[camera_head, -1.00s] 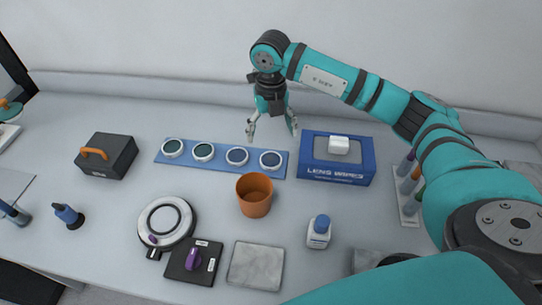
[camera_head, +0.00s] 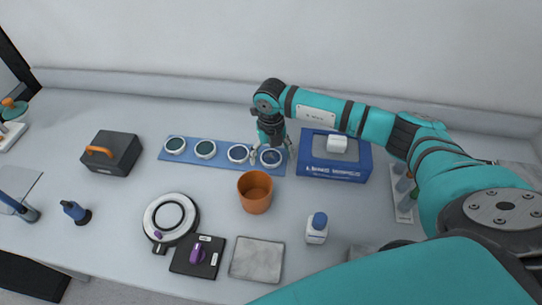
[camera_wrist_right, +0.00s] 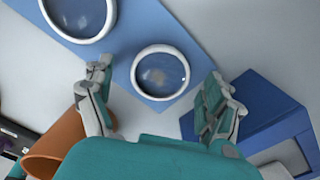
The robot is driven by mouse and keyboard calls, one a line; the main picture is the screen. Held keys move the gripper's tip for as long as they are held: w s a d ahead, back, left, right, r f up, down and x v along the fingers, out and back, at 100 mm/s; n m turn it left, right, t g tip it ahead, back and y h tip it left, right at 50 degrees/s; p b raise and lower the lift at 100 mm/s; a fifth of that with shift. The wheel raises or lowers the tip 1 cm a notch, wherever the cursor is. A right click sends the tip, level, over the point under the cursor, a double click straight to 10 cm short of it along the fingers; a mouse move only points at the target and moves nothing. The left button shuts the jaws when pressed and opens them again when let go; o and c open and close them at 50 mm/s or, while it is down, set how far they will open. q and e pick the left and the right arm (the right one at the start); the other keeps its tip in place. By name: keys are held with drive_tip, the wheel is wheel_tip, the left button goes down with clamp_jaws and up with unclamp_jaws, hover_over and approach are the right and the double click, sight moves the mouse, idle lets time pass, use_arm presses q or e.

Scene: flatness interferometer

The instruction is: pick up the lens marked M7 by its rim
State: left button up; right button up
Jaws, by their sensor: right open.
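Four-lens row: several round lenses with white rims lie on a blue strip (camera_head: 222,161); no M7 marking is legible. My right gripper (camera_head: 272,155) is open over the rightmost lens (camera_head: 271,158), one finger on each side of it. In the right wrist view this lens (camera_wrist_right: 160,74) lies between the spread fingers, with a gap on both sides. Its neighbour (camera_head: 238,153) is to the left and also shows in the wrist view (camera_wrist_right: 78,12). My left gripper is not in view.
A blue lens wipes box (camera_head: 334,172) stands close to the right of the strip. An orange cup (camera_head: 255,193) stands just in front. A dark box with an orange handle (camera_head: 110,153), a ring-shaped device (camera_head: 170,216) and a blue-capped bottle (camera_head: 316,229) stand farther off.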

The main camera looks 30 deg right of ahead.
drive_tip(key=c, duration=1.3)
drive_tip(key=shift+c, duration=0.2)
